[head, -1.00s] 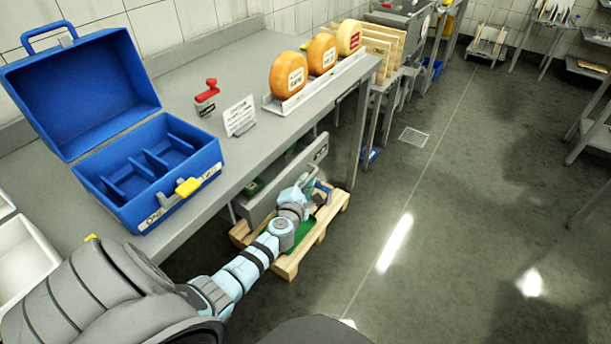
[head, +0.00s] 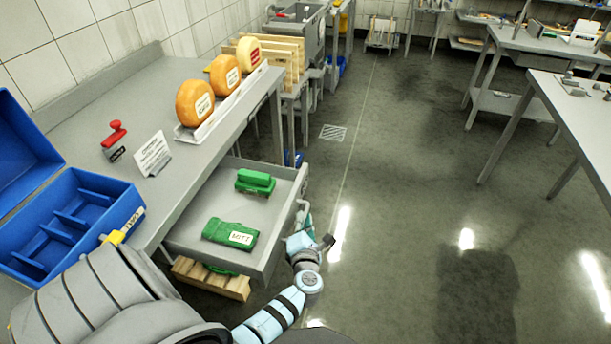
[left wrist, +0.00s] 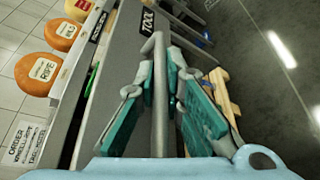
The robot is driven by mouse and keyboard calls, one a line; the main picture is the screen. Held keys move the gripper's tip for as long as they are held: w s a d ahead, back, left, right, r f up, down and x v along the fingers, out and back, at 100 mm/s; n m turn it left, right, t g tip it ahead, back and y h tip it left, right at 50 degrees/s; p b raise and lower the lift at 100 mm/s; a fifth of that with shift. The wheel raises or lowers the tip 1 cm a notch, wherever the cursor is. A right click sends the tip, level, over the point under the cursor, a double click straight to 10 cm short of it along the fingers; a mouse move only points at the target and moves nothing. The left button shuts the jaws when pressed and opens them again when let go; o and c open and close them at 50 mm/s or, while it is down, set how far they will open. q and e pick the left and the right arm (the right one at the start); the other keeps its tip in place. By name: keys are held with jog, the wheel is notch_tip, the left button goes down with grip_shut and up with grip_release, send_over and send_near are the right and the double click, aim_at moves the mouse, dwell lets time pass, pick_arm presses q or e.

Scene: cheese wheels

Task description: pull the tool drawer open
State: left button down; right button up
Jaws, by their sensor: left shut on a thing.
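The grey tool drawer (head: 188,231) stands pulled well out from under the workbench in the head view. Inside lie a green block (head: 255,182) and a green item labelled MITT (head: 231,232). In the left wrist view the drawer front (left wrist: 123,75) carries a TOOL label (left wrist: 148,20), and its bar handle (left wrist: 159,100) runs between my fingers. My left gripper (head: 308,238) is at the drawer's front and is shut on this handle; its teal-padded fingers flank the bar. My right gripper does not show.
On the bench (head: 85,112) are a blue toolbox (head: 75,225), a red-handled stamp (head: 114,140), a sign card (head: 152,153) and orange cheese wheels (head: 195,103). A wooden pallet (head: 210,278) lies under the drawer. Floor to the right is open, with another table (head: 575,105) beyond.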

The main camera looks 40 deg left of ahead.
pick_arm(q)
jog(key=shift+d, duration=0.25)
jog(key=c, duration=1.7)
grip_release()
jog(key=shift+w, duration=0.1)
jog(key=v, duration=0.7)
jog(key=shift+d+r, duration=0.1)
jog(key=shift+d, duration=0.15)
